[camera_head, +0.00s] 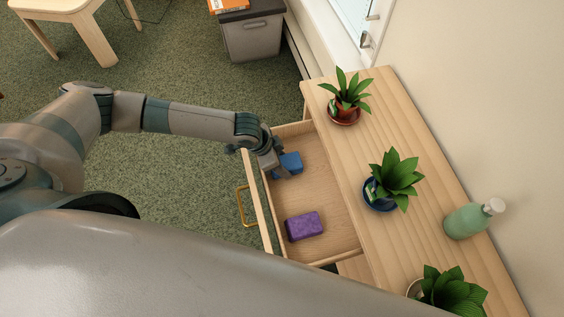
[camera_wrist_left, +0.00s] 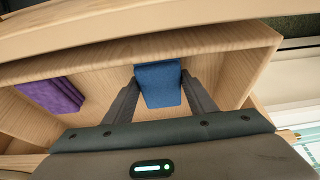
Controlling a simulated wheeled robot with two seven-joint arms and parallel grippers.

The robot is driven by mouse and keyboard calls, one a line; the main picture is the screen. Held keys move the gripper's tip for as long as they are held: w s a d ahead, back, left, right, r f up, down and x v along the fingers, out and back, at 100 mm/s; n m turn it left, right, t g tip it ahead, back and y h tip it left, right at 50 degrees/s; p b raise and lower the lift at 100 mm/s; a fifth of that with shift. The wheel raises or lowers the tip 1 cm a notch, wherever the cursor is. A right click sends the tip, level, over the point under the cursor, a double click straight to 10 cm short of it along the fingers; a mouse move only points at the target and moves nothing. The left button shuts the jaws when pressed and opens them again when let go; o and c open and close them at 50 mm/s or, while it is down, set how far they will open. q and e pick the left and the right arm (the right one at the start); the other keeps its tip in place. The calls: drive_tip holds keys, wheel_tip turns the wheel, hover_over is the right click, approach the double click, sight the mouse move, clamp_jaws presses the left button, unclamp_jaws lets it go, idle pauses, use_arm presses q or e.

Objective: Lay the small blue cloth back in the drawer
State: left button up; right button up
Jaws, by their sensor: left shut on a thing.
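The small blue cloth (camera_head: 291,162) is a folded block in the far part of the open drawer (camera_head: 323,188). My left gripper (camera_head: 278,170) reaches into the drawer and is shut on the cloth. In the left wrist view the blue cloth (camera_wrist_left: 159,84) sits between the two dark fingers, with the wooden drawer floor (camera_wrist_left: 108,85) behind it. I cannot tell whether the cloth touches the drawer floor. My right gripper does not show in either view.
A purple folded cloth (camera_head: 304,226) lies in the near part of the drawer. The cabinet top (camera_head: 405,184) beside the drawer carries several potted plants and a green pump bottle (camera_head: 467,221). The drawer front has a brass handle (camera_head: 246,206). Drawer floor between the cloths is bare.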

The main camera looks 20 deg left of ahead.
use_arm(q)
drive_tip(key=shift+f, duration=0.5)
drive_tip(key=o, duration=1)
drive_tip(key=shift+c, duration=0.2)
drive_tip(key=shift+r, duration=0.1)
drive_tip(key=b+v, duration=0.1)
drive_tip(key=v, duration=1.1)
drive_tip(key=shift+b, duration=0.35)
drive_tip(key=shift+a, duration=0.1)
